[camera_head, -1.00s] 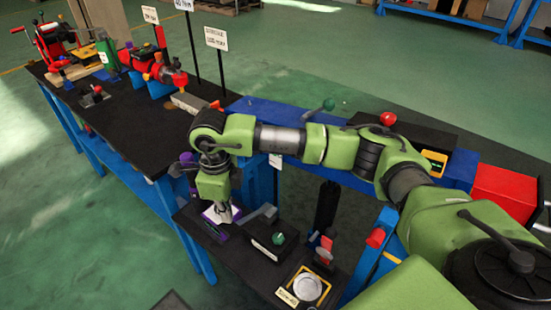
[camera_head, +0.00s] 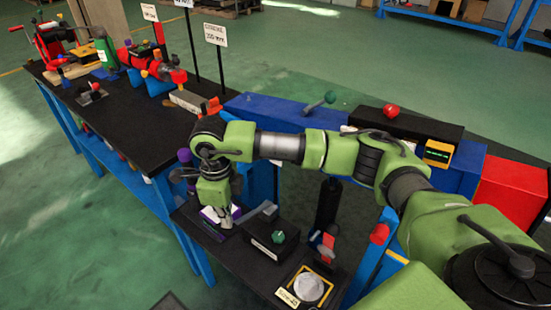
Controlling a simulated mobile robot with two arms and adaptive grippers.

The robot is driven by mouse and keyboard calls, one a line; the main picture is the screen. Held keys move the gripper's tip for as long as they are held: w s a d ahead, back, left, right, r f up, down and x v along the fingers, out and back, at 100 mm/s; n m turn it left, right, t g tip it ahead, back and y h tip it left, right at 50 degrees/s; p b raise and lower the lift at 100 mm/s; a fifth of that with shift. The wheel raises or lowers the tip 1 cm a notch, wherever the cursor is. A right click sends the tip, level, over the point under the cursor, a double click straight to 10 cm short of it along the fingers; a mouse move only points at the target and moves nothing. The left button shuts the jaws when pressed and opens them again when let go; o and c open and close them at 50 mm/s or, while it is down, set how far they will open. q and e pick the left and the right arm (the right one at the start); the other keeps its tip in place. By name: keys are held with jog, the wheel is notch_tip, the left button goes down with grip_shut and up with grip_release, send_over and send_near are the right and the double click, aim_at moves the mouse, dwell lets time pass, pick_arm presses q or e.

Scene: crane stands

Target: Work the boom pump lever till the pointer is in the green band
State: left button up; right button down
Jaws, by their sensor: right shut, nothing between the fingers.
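My right gripper (camera_head: 222,218) points down at the front bench, over a purple and white item (camera_head: 209,214); its fingers are shut and empty. I cannot tell whether they touch that item. A grey lever (camera_head: 262,211) slants up from a black box with a green knob (camera_head: 278,237), just right of the gripper. A round pale dial (camera_head: 309,287) in a yellow frame lies nearer; its pointer and any green band are too small to read. I cannot tell which lever is the boom pump's. My left gripper is out of view.
A blue beam (camera_head: 270,110) with a red end block (camera_head: 510,188) lies behind my right arm, carrying a black box (camera_head: 410,122) and a yellow-framed display (camera_head: 439,152). A long black bench (camera_head: 130,130) with several fixtures and signs stands left. Floor at left is clear.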

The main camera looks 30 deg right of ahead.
jog(key=shift+d+f+b, duration=0.1)
jog(key=shift+f+b, duration=0.35)
jog(key=shift+f, duration=0.45)
jog(key=shift+s+f+b, duration=0.1)
jog(key=shift+f+b, duration=0.65)
jog(key=shift+f, duration=0.5)
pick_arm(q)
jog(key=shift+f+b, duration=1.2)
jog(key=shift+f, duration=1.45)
pick_arm(e)
jog(key=shift+r+p, duration=0.95)
jog(key=shift+p, duration=0.3)
notch_tip(320, 180, up, 5)
jog(key=p, duration=0.2)
jog(key=shift+p, duration=0.3)
jog(key=shift+r, duration=0.5)
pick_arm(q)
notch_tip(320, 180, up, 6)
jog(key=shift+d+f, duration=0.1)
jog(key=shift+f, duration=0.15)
